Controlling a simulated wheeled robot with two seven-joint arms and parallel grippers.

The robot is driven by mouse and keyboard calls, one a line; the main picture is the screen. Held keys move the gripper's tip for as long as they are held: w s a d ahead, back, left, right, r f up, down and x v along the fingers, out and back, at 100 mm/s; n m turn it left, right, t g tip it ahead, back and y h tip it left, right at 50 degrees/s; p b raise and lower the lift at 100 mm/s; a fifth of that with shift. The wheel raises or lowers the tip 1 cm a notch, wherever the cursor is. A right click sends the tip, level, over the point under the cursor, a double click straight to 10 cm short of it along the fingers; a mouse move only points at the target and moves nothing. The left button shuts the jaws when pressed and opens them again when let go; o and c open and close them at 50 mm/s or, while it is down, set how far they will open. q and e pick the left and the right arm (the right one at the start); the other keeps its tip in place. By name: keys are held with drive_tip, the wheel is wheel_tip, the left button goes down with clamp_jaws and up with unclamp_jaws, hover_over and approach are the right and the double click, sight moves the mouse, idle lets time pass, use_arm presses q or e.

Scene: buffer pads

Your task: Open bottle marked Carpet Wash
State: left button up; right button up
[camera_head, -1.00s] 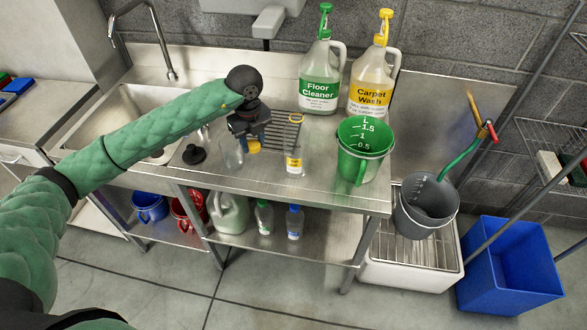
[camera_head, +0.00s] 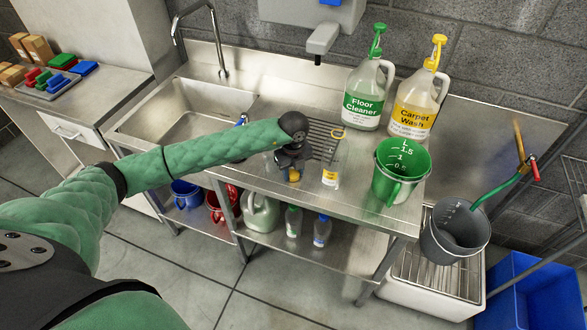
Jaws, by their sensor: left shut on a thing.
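A small clear bottle with a yellow and white label (camera_head: 330,177) stands upright on the steel counter. Its label is too small to read; a yellow ring shows at its top, and no cap is visible on it. My left gripper (camera_head: 293,174) is just left of this bottle, apart from it, pointing down. It is shut on a small yellow cap (camera_head: 294,176), mostly hidden by the fingers. A large jug marked Carpet Wash (camera_head: 413,107), with a yellow pump top, stands at the back right of the counter. My right gripper is not in view.
A Floor Cleaner jug (camera_head: 365,95) with a green top stands beside the Carpet Wash jug. A green measuring jug (camera_head: 398,172) is at the counter's right front. The sink (camera_head: 190,110) lies left. Small bottles and containers stand on the shelf below.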

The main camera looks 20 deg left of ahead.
use_arm(q)
drive_tip(key=shift+f, duration=0.2)
drive_tip(key=o, duration=1.1)
drive_tip(key=shift+r, duration=0.1)
